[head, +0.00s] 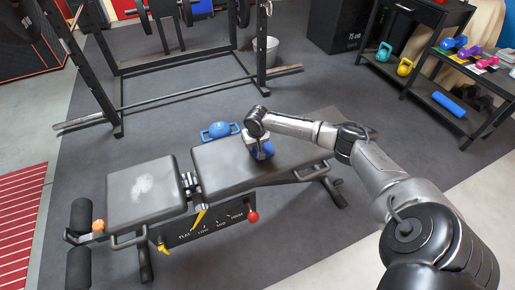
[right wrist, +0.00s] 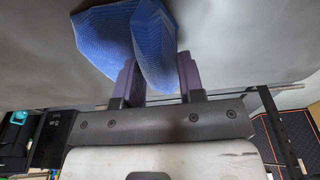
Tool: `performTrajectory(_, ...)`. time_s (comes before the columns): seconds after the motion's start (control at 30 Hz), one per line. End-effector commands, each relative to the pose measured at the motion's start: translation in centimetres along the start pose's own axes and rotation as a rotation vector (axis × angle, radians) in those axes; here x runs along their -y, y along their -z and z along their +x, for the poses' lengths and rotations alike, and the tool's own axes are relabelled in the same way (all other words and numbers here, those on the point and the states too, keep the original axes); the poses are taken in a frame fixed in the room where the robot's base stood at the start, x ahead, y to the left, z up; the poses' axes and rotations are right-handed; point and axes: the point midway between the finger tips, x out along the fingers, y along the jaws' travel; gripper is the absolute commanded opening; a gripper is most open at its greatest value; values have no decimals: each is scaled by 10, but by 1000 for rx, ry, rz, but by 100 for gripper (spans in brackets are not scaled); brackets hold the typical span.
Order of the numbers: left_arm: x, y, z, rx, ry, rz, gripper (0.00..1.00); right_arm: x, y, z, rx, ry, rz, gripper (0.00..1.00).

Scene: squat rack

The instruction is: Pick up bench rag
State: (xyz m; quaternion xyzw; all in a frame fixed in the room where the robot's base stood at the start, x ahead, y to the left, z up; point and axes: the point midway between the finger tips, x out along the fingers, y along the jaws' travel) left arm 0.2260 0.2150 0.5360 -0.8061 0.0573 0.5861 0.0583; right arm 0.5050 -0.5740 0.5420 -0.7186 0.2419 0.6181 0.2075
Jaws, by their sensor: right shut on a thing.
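The bench rag (right wrist: 155,40) is a blue, fine-patterned cloth, bunched into folds. In the right wrist view it sits between the two dark fingers of my right gripper (right wrist: 157,78), which is shut on it. In the head view my right gripper (head: 260,146) points down at the bench's long black pad (head: 222,163), and a bit of the blue rag (head: 266,151) shows beside it. The arm hides the rest of the rag. I cannot tell whether the rag still touches the pad. My left gripper is out of view.
A blue kettlebell (head: 220,131) is on the floor behind the bench. The seat pad (head: 145,187) has a whitish patch. A rack with a barbell (head: 185,97) stands behind. Shelves with kettlebells and dumbbells (head: 453,42) are at the right. Floor (head: 330,90) between is clear.

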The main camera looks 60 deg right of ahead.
Motion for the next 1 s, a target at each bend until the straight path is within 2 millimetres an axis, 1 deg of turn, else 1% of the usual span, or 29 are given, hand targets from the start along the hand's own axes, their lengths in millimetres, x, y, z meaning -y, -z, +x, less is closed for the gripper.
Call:
performTrajectory(0.03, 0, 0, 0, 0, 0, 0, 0, 0, 0, 0, 0, 0, 0, 15)
performTrajectory(0.07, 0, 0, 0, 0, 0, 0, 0, 0, 0, 0, 0, 0, 0, 13)
performTrajectory(0.37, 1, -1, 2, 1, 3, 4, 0, 0, 0, 0, -1, 0, 0, 13)
performTrajectory(0.47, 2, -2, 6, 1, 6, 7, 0, 0, 0, 0, -1, 0, -1, 13)
performTrajectory(0.6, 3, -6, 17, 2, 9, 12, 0, -1, 1, -1, -3, -1, 0, 13)
performTrajectory(0.63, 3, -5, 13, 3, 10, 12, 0, 0, 2, -8, -3, 0, 0, 13)
performTrajectory(0.67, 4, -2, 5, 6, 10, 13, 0, 0, 3, -18, -2, 1, 1, 13)
performTrajectory(0.77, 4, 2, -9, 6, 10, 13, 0, 0, 6, -35, -1, 0, 1, 13)
performTrajectory(0.87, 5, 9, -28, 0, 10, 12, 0, 0, 9, -56, -1, 1, 1, 13)
performTrajectory(0.9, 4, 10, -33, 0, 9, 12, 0, -8, 2, -59, 2, -5, -1, 13)
performTrajectory(1.0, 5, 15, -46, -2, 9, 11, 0, -21, -13, -73, 3, -6, -3, 13)
